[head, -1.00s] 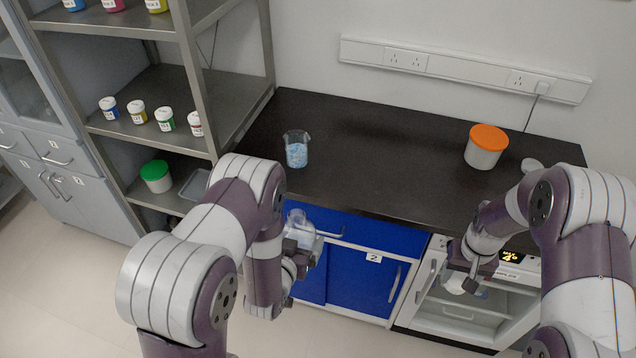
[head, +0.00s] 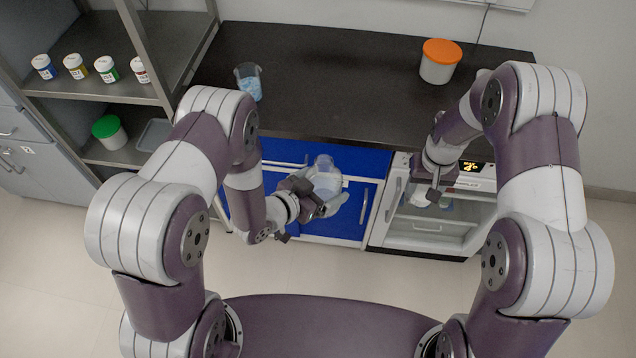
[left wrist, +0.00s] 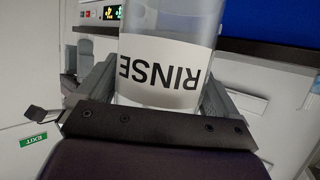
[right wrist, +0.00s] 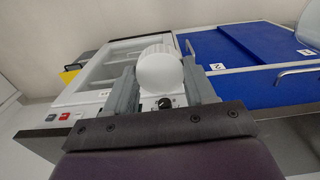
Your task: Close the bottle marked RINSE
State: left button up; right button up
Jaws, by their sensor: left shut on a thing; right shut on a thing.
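My left gripper (left wrist: 158,95) is shut on a clear bottle (left wrist: 165,25) with a white RINSE label, which reads upside down in the left wrist view. In the head view the bottle (head: 325,172) is held in front of the blue cabinet, off the bench, and its top looks uncovered. My right gripper (head: 432,190) is shut on a white round cap (right wrist: 161,72), which sits between its fingers in the right wrist view. The cap is small in the head view (head: 419,200). The bottle and the cap are apart, with the cap to the right.
The dark bench (head: 330,85) carries a beaker with blue contents (head: 248,82) and an orange-lidded tub (head: 439,62). Below it are blue cabinets (head: 350,208) and a white appliance with a lit display (head: 445,215). A shelf at left holds several small jars (head: 104,69).

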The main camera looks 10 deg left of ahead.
pick_arm(q)
jog(key=shift+r, duration=0.1)
jog(key=w+a+n+t+y, duration=0.2)
jog(key=a+n+y, duration=0.6)
jog(key=a, duration=0.6)
jog(key=shift+a+t+y, duration=0.4)
jog(key=shift+t, duration=0.2)
